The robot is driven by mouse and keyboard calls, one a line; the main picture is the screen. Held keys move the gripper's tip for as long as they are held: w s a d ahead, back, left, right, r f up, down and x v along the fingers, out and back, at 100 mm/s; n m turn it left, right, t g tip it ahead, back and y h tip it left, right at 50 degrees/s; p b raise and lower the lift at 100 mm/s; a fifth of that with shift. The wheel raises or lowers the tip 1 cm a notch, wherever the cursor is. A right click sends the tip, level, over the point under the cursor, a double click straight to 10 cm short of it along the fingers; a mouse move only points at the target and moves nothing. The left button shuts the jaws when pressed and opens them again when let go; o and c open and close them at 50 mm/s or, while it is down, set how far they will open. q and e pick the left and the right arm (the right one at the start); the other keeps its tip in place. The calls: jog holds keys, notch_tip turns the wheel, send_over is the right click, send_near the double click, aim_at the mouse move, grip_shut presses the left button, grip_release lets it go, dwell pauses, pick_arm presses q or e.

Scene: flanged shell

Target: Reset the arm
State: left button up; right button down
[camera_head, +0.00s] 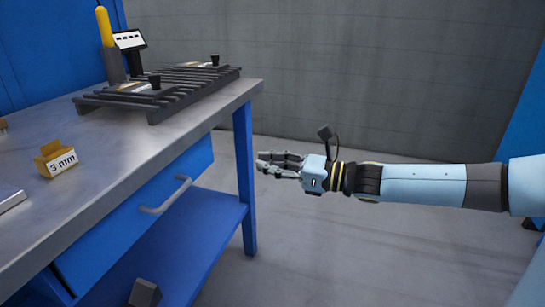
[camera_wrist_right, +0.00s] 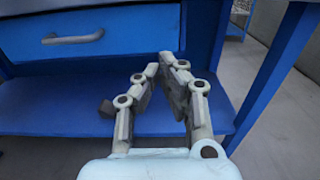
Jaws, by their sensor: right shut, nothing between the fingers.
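My right gripper (camera_head: 266,164) is stretched out level from the right of the head view, in the air just right of the blue workbench leg. Its light blue arm (camera_head: 420,184) runs to the right edge. In the right wrist view the two grey fingers (camera_wrist_right: 161,66) come together at their tips, with nothing between them. They point toward the blue lower shelf and the drawer front. My left gripper and arm are not in view.
The workbench top (camera_head: 120,150) is grey metal. It bears a small cardboard box (camera_head: 56,160) labelled 3 mm and a dark slatted rack (camera_head: 165,88). A blue drawer (camera_head: 135,215) with a handle sits below. A dark block (camera_head: 144,293) lies on the lower shelf. The floor right of the bench is clear.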

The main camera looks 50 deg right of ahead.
jog(key=shift+s+d, duration=0.2)
jog(key=shift+s, duration=0.15)
jog(key=s+a+f+m+g+h+p, duration=0.1)
jog(key=s+f+m+g+h, duration=0.15)
jog(key=s+f+m, duration=0.6)
jog(key=s+a+f+m+g+h+p, duration=0.1)
jog(key=s+f+m+g+h+p, duration=0.25)
jog(key=f, duration=0.75)
jog(key=s+a+f+m+g+h, duration=0.1)
jog(key=s+f+m+h, duration=0.1)
jog(key=s+f+m, duration=0.55)
jog(key=s+a+f+m+g, duration=0.2)
jog(key=s+f+m+g, duration=0.1)
jog(key=s+m, duration=0.4)
jog(key=s+a+f+m+g, duration=0.3)
jog(key=s+f+m, duration=0.3)
jog(key=s, duration=0.4)
jog(key=s+a+f+m+g, duration=0.3)
jog(key=s+f+m, duration=0.1)
jog(key=s+m, duration=0.4)
jog(key=shift+s+f+p, duration=0.15)
jog(key=shift+p, duration=0.15)
